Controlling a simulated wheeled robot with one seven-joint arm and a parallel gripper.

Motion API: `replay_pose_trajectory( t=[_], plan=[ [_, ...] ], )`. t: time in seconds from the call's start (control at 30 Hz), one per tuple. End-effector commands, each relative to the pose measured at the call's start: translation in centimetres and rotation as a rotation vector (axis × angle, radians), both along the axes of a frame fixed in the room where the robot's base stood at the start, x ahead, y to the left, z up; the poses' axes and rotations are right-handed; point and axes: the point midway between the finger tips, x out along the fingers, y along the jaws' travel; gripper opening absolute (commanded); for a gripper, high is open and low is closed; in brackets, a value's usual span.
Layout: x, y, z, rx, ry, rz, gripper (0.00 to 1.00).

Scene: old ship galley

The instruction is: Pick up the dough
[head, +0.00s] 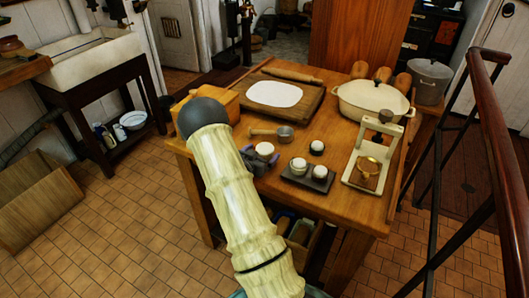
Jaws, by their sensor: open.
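A flat, pale sheet that looks like rolled-out dough (273,94) lies on a wooden board (310,101) at the back left of the wooden table. My gripper (258,160) is dark and open, over the table's front left part, nearer the front than the board. It is well apart from the dough sheet. A small white-topped round item (264,149) shows right by the gripper; I cannot tell whether they touch. My pale arm hides part of the gripper and the table's left front.
A rolling pin (291,75) lies behind the dough. A dark tray (296,181) with small white-topped items, a cream press-like stand (358,183), a lidded cream pot (370,100) and loaves (402,82) fill the right side.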

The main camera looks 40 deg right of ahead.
Motion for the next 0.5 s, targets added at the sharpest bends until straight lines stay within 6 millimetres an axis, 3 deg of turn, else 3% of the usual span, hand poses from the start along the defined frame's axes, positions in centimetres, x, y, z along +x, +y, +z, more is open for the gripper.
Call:
replay_pose_trajectory(
  t=[0.07,0.33,0.5],
  plan=[
    [0.00,0.01,0.01,0.000,0.000,0.000,0.92],
    [-0.01,0.02,0.01,0.000,0.000,0.000,0.40],
    [0.01,0.00,0.06,-0.001,0.000,0.000,0.39]
  ],
)
